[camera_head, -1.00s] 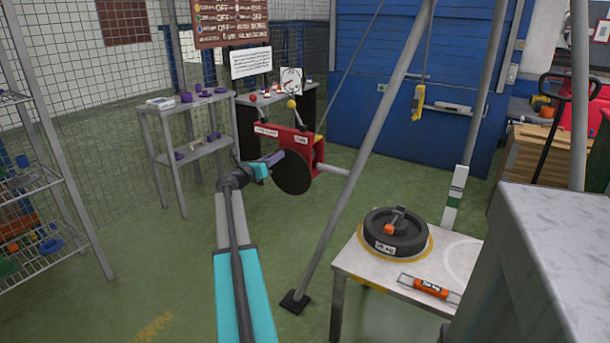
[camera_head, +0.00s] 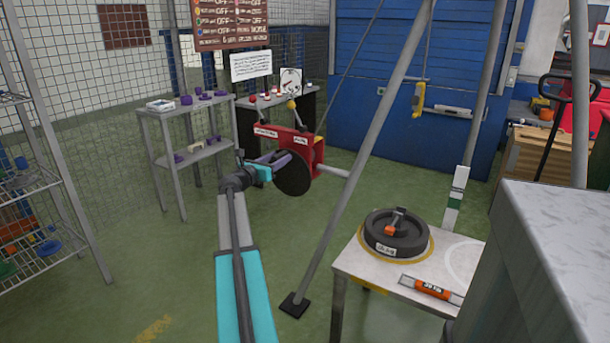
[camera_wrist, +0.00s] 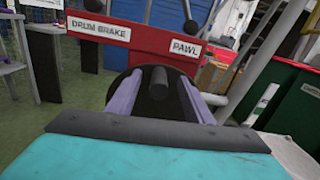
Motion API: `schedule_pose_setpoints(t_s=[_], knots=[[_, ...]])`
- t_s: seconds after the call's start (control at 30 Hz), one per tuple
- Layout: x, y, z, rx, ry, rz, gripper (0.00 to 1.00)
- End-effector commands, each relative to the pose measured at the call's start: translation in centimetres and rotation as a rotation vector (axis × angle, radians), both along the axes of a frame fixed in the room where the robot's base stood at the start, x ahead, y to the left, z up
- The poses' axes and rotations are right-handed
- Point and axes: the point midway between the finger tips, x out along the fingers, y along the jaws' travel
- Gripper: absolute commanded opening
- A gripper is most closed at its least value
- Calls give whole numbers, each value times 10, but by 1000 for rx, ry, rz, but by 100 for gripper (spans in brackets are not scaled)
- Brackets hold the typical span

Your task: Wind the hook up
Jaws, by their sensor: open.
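The red winch (camera_head: 313,148) stands at mid-picture, labelled DRUM BRAKE and PAWL in the wrist view (camera_wrist: 135,36). Its round black crank disc (camera_head: 293,174) faces my arm. A dark stub handle (camera_wrist: 158,82) sticks out from the disc towards my gripper. My gripper (camera_wrist: 158,95) is open, with one purple finger on each side of the handle and visible gaps between. It also shows in the head view (camera_head: 277,162), in front of the disc. A yellow hook block (camera_head: 419,98) hangs before the blue wall, its lower detail too small to tell.
A black weight (camera_head: 396,234) with an orange-marked fitting lies on a pale table (camera_head: 350,262). An orange tool (camera_head: 432,288) lies beside it. A slanted grey pole (camera_head: 352,190) stands between winch and table. Shelves stand at left (camera_head: 165,170). Green floor is clear around my arm.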

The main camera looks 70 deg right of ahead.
Motion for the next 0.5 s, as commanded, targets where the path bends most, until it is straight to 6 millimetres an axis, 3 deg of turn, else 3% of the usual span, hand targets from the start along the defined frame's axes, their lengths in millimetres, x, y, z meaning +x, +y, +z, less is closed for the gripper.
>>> schedule_pose_setpoints(t_s=[0.5], knots=[[7, 26, 0, 0, 1, 1, 47]])
